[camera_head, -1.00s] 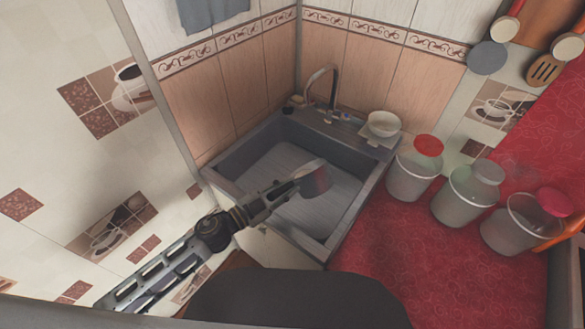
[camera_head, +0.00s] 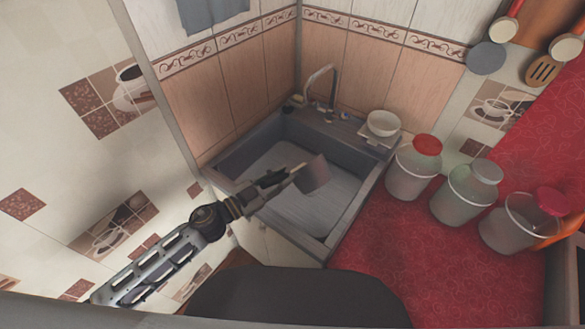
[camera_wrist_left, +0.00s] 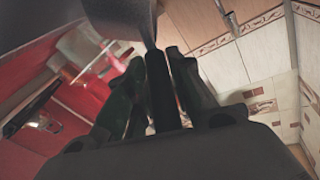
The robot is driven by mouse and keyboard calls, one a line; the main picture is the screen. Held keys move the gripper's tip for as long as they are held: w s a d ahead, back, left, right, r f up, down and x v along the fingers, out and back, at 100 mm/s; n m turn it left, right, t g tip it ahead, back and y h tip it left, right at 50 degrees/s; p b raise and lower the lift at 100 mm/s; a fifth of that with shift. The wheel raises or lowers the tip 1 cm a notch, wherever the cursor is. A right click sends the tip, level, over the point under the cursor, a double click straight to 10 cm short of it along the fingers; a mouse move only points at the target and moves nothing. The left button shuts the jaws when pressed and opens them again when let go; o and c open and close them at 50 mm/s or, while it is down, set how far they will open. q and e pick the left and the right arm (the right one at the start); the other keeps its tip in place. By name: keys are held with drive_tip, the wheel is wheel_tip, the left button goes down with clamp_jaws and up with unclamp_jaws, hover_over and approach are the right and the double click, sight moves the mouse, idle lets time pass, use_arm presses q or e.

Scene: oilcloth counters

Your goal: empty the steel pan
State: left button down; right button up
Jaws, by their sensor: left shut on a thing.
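The steel pan (camera_head: 313,176) is a small grey vessel held above the sink (camera_head: 371,185) in the head view. My left gripper (camera_head: 289,175) is shut on its handle, left of the pan's body. The pan is tilted, with its outer side towards the head camera; its inside and any contents are hidden. In the left wrist view the pan (camera_wrist_left: 125,18) is at the top, and its dark handle (camera_wrist_left: 161,92) runs down between the fingers of my left gripper (camera_wrist_left: 165,85). My right gripper is not in view.
A faucet (camera_head: 333,92) stands at the sink's back corner. A white bowl (camera_head: 383,123) sits at the sink's back right. Several lidded jars, one with a red lid (camera_head: 427,145), stand on the red counter (camera_head: 385,235). Tiled walls close the left and back.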

use_arm(q)
drive_tip(key=shift+w+a+r+n, duration=0.35)
drive_tip(key=shift+w+r+n, duration=0.05)
drive_tip(key=shift+r+n, duration=0.1)
drive_tip(key=shift+w+a+r+n, duration=0.3)
drive_tip(key=shift+w+a+n, duration=0.35)
drive_tip(key=shift+w+n, duration=0.1)
drive_tip(key=shift+n, duration=0.85)
drive_tip(key=w+a, duration=0.3)
drive_tip(key=shift+w+r, duration=0.1)
drive_tip(key=shift+r, duration=0.15)
drive_tip(key=shift+w+a+b, duration=0.15)
drive_tip(key=shift+b, duration=0.15)
drive_tip(key=shift+w+a+r+n, duration=0.1)
drive_tip(key=shift+w+a+n, duration=0.25)
drive_tip(key=shift+n, duration=0.15)
drive_tip(key=shift+s, duration=0.1)
drive_tip(key=shift+a+n+t, duration=0.1)
drive_tip(key=shift+n+t, duration=0.2)
